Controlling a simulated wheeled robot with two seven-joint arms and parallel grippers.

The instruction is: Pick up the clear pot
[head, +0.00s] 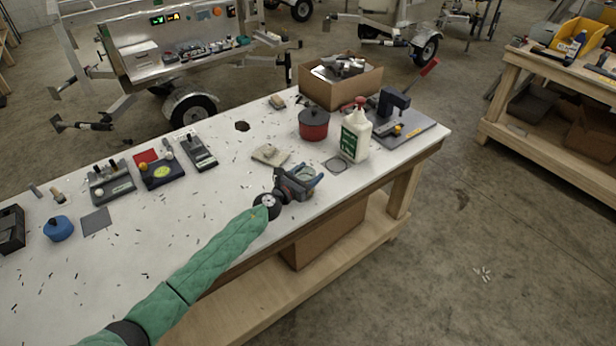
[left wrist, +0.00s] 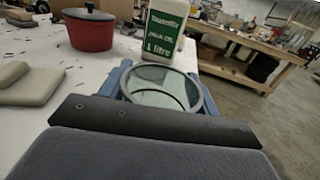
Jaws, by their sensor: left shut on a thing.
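The clear pot (head: 306,173) is a small round see-through vessel at the front right part of the white table (head: 222,200). In the left wrist view the clear pot (left wrist: 162,89) shows its round rim and glassy inside between two blue fingers. My left gripper (head: 309,179) is shut on the clear pot; its fingers lie on either side of it. In the left wrist view the left gripper (left wrist: 160,95) covers the near side of the pot. I cannot tell whether the pot touches the table. My right gripper is not in view.
A white bottle with a green label (head: 355,135) and a red pot with a dark lid (head: 313,124) stand behind the gripper. A beige pad (head: 270,155) lies to its left. A cardboard box (head: 340,82) and a dark press (head: 391,108) are farther back.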

